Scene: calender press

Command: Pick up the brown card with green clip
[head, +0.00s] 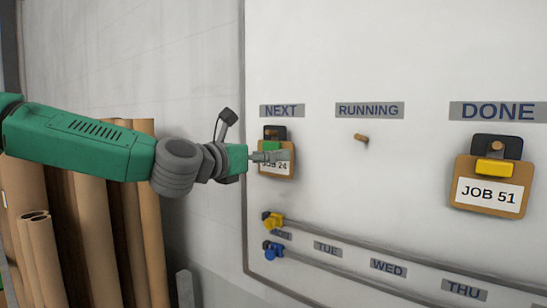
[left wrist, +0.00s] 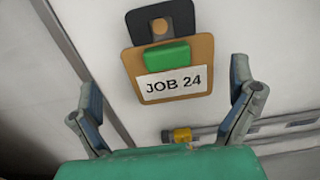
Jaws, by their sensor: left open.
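The brown card with green clip (head: 276,170), labelled JOB 24, hangs on a peg under the NEXT sign, partly hidden by my gripper in the head view. In the left wrist view the card (left wrist: 201,52) shows whole, with its green clip (left wrist: 167,54) and black top tab. My left gripper (head: 284,156) is in front of the card. In the left wrist view its two fingers (left wrist: 168,112) are spread wide, with the card beyond and between them. It holds nothing. My right gripper is not in view.
A second brown card with yellow clip (head: 487,194), JOB 51, hangs under the DONE sign. The RUNNING peg (head: 361,138) is bare. Below are rails with a yellow slider (head: 272,221) and a blue slider (head: 272,251). Tall brown rolls (head: 91,230) stand at left.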

